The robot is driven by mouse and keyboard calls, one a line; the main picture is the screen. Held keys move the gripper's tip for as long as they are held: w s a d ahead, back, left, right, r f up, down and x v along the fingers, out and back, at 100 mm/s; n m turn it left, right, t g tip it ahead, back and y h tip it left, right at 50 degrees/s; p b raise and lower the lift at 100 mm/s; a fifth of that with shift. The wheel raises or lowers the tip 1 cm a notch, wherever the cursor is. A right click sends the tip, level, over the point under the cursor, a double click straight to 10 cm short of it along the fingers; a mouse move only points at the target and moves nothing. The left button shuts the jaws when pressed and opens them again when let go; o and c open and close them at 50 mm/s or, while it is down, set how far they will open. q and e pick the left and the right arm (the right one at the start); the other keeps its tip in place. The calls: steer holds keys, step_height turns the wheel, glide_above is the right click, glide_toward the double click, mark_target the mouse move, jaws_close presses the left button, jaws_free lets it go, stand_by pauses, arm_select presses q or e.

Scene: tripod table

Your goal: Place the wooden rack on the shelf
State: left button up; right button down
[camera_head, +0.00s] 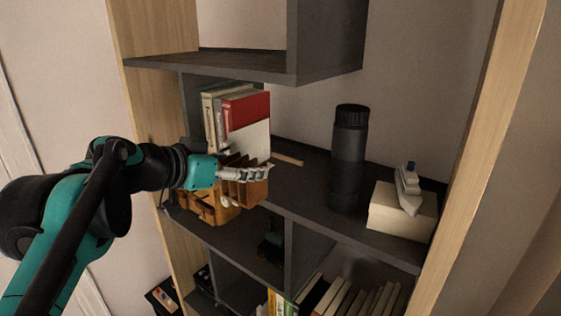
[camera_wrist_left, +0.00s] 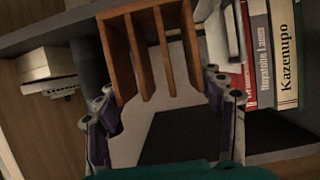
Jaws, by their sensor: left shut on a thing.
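The wooden rack (camera_head: 249,191) is brown with upright dividers. It is in my left gripper (camera_head: 256,174), in front of the shelf (camera_head: 308,178) at the left part of the bookcase. In the left wrist view the rack (camera_wrist_left: 117,50) shows its slats between the two fingers of the gripper (camera_wrist_left: 165,105), which are closed on its sides. The gripper and arm hide part of the rack in the head view. I cannot tell whether the rack touches the shelf. My right gripper is not in view.
Books, one red (camera_head: 246,109), stand behind the rack. A black bottle (camera_head: 348,160) and a cream box (camera_head: 402,212) with a small ship model (camera_head: 408,188) stand to the right. A light stick (camera_head: 288,159) lies on the shelf. An upper cabinet (camera_head: 330,42) overhangs. An orange-brown object (camera_head: 207,207) shows below.

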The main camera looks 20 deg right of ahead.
arm_select(q)
steer(key=x, duration=0.4)
steer(key=r+p+x, duration=0.1)
steer(key=x, duration=0.4)
steer(key=p+x, duration=0.1)
steer(key=x, duration=0.3)
steer(key=shift+w+d+r, duration=0.2)
steer(key=shift+w+d, duration=0.2)
steer(key=shift+d, duration=0.05)
steer(key=shift+f, duration=0.1)
steer(key=shift+f, duration=0.15)
steer(key=o, duration=1.2)
steer(key=shift+o, duration=0.2)
